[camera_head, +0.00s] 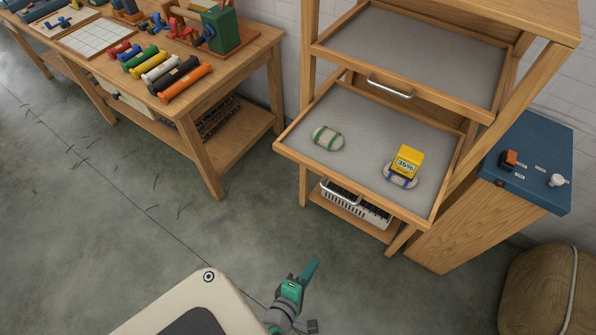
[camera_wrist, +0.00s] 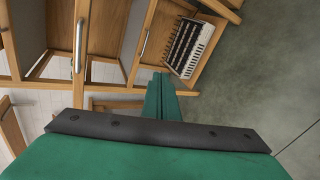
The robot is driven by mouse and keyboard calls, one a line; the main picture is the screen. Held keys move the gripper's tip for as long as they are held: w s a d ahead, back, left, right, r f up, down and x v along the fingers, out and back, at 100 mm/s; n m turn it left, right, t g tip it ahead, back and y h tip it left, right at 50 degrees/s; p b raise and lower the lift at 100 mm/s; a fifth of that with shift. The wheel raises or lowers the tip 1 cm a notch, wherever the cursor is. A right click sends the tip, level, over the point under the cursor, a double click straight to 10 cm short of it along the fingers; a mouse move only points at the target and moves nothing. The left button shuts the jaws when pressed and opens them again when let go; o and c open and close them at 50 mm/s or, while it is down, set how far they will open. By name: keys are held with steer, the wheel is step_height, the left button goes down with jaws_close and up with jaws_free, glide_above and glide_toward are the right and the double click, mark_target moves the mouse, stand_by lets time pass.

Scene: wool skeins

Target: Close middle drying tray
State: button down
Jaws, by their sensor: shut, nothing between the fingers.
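A wooden rack holds mesh-bottomed drying trays. The lower visible tray (camera_head: 352,112) is pulled out toward the front, with a grey-white skein (camera_head: 328,138) at its left and another skein (camera_head: 400,180) under a yellow box at its right. Above it is another tray (camera_head: 410,45) with a metal handle (camera_head: 390,87) on its front; it sits further back. The rack's top is cut off, so I cannot tell for certain which tray is the middle one. My gripper (camera_head: 312,268) is shut and empty, in front of and below the pulled-out tray, apart from it. Its closed green fingers show in the wrist view (camera_wrist: 161,78).
A white basket (camera_head: 357,205) stands on the rack's bottom shelf. A blue-topped control stand (camera_head: 530,165) is to the right, with a brown wrapped bale (camera_head: 545,290) in front. A workbench (camera_head: 185,112) with coloured rolls is at left. Floor between them is clear.

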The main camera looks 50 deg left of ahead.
steer(key=w+a+r+n+t, duration=0.1)
steer(key=w+a+r+n, duration=0.15)
steer(key=a+n, duration=0.65)
steer(key=n+t, duration=0.4)
steer(key=n, duration=0.2)
glide_toward(304, 164)
steer(key=shift+y, duration=0.4)
steer(key=x, duration=0.6)
steer(key=shift+w+d+f, duration=0.1)
steer(key=shift+w+d, duration=0.05)
steer(key=shift+w, duration=0.15)
